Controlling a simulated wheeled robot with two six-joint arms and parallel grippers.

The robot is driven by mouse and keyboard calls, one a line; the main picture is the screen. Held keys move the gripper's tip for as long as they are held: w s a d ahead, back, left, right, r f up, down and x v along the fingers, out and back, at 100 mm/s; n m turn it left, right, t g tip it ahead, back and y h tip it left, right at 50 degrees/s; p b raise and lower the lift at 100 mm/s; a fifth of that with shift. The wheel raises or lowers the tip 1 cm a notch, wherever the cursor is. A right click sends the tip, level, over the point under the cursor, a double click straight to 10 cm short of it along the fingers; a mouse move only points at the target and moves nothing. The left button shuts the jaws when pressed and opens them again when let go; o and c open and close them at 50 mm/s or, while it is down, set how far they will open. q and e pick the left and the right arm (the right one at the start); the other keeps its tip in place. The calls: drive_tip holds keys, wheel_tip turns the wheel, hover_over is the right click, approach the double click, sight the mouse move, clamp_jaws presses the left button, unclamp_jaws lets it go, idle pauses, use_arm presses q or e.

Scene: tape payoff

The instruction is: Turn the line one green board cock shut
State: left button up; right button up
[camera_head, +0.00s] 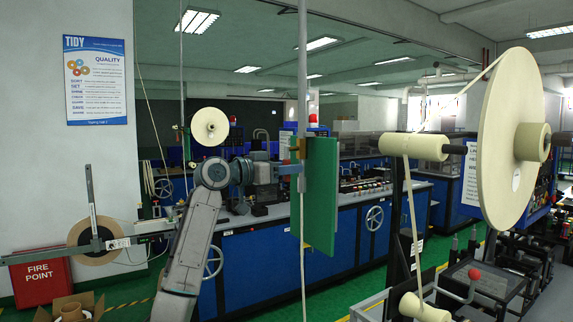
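A tall green board (322,195) hangs upright near the middle of the view. A grey vertical pipe (302,70) comes down at its left edge. A small yellow-orange piece (297,147), which looks like the cock's handle, sits on the pipe beside the board. My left arm rises from the bottom, and my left gripper (287,170) points right, close to the pipe just below the yellow piece. Whether it touches is unclear. Its fingers are small and overlap the pipe fittings, so their opening cannot be told. My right gripper is not in view.
A large cream tape reel (511,140) and roller (413,147) stand close on the right, with tape running down. Blue machines (270,262) with handwheels stand behind the board. A reel on a metal bar (95,238) and a red fire point box (41,281) are at left.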

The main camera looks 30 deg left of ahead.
use_arm(q)
drive_tip(key=shift+f, duration=0.1)
clamp_jaws()
drive_tip(key=shift+w+a, duration=0.1)
drive_tip(key=w+a+r+m, duration=0.2)
drive_tip(key=a+r+m, duration=0.2)
drive_tip(key=m, duration=1.4)
drive_tip(key=shift+w+r, duration=0.2)
drive_tip(key=shift+r, duration=0.15)
idle(0.4)
